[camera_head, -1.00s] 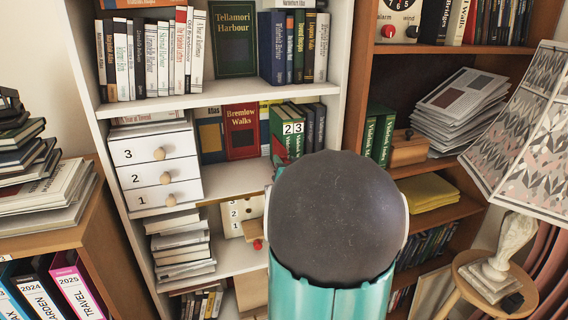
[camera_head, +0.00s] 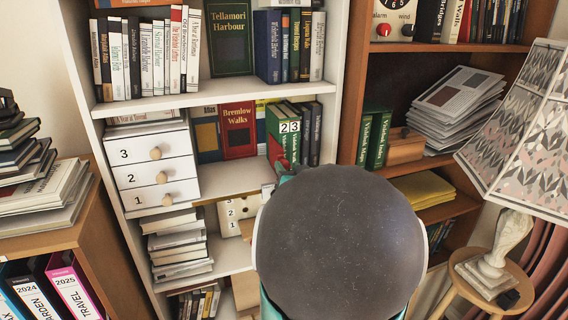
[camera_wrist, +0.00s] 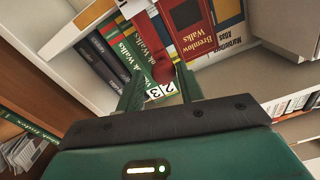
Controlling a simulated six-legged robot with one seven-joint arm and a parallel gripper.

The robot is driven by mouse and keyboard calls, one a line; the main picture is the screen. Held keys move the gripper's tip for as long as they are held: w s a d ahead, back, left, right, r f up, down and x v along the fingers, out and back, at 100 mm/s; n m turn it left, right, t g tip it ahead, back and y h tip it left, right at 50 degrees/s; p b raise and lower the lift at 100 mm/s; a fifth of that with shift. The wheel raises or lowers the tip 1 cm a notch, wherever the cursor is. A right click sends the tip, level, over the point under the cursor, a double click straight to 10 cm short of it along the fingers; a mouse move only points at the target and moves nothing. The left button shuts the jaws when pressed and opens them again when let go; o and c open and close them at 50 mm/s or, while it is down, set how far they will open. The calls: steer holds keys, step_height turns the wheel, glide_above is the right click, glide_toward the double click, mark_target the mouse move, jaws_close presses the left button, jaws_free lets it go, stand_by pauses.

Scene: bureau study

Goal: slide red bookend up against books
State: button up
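In the wrist view, which is upside down, my gripper (camera_wrist: 161,80) has its two green fingers apart. A small rounded red piece (camera_wrist: 163,71), likely part of the red bookend, shows between the fingertips, with gaps beside it. A bit of red (camera_head: 277,151) also shows beside the books in the head view. The rest of the bookend is hidden or cannot be told apart. Green books (camera_head: 283,117) with labels 2 and 3 stand on the middle white shelf; they also show in the wrist view (camera_wrist: 137,52). My arm covers the shelf's front right.
A red "Bremlow Walks" book (camera_head: 238,130) stands at the back, left of the green books. A white drawer box (camera_head: 155,172) stands further left. The shelf above (camera_head: 225,90) bears more books. Bare shelf (camera_head: 230,180) shows between the drawer box and my arm.

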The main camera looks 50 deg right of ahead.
steer(key=v, duration=0.9)
steer(key=w+a+f+n+g+y, duration=0.1)
steer(key=w+a+n+g+y, duration=0.1)
steer(key=w+a, duration=0.4)
steer(key=w+a+f+n+g+y, duration=0.1)
steer(key=w+a+g, duration=0.15)
steer(key=a, duration=0.55)
steer(key=s+a+f+n+g+y, duration=0.1)
steer(key=s+a+n+g+y, duration=0.1)
steer(key=a, duration=1)
steer(key=s+a+f+n+g+y, duration=0.1)
steer(key=s+a+n+g+y, duration=0.2)
steer(key=a, duration=1)
steer(key=s+n+y, duration=0.1)
steer(key=s+y, duration=0.1)
steer(key=s, duration=0.1)
steer(key=shift+a+f+n, duration=0.2)
steer(key=shift+f+n, duration=0.05)
steer(key=shift+n, duration=0.15)
steer(key=shift+d, duration=0.15)
